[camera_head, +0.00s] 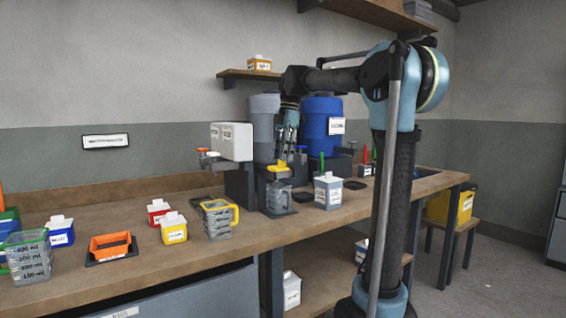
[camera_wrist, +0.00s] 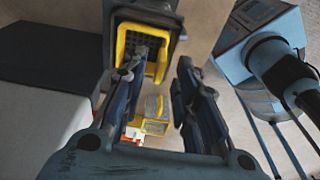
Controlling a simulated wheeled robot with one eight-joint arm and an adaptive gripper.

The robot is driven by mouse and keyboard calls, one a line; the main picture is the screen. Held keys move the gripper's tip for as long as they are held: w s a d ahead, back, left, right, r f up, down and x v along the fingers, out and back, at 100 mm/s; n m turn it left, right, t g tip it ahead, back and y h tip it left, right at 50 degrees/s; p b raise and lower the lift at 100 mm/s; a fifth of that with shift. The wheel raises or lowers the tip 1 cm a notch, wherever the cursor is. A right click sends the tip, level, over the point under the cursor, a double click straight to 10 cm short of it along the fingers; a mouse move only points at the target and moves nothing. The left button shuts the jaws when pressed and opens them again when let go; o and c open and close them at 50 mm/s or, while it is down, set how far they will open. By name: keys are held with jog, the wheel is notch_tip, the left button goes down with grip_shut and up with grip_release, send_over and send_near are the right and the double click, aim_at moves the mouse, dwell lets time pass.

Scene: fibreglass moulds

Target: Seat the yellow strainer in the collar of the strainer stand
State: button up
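The yellow strainer (camera_wrist: 122,47), a yellow rim around dark mesh, lies within the dark collar of the strainer stand (camera_wrist: 177,45) in the wrist view. In the head view the strainer (camera_head: 279,166) shows as yellow at the top of the grey stand (camera_head: 277,198). I cannot tell whether it sits level or fully down. My gripper (camera_wrist: 161,59) is open, its fingers apart with nothing held between them. The left finger overlaps the strainer in the wrist view; contact cannot be told. In the head view my gripper (camera_head: 287,132) points down above the stand.
A grey jug with a yellow handle (camera_head: 217,220) stands left of the stand. A white box with a green stick (camera_head: 327,190) stands right of it. A grey cylinder (camera_head: 263,125) and a blue drum (camera_head: 321,125) rise close behind. The bench front by the orange tray (camera_head: 110,246) has some free room.

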notch_tip(320, 180, up, 9)
jog(key=d, duration=0.1)
jog(key=shift+w, duration=0.45)
jog(key=s+d+f+m+t, duration=0.1)
jog(key=s+d+f+m, duration=0.5)
jog(key=f, duration=0.9)
jog(key=s+d+f+m+t+h, duration=0.1)
jog(key=s+d+f+m, duration=0.5)
jog(key=s+f+m, duration=0.4)
jog(key=s+d+f+m+t, duration=0.1)
jog(key=s+d+f+m, duration=0.6)
jog(key=s+f, duration=0.7)
notch_tip(320, 180, down, 6)
jog(key=shift+s+r+m, duration=0.2)
jog(key=shift+s+m, duration=0.2)
jog(key=shift+m, duration=0.4)
jog(key=shift+a, duration=0.1)
jog(key=shift+w+f, duration=0.2)
jog(key=shift+w, duration=0.25)
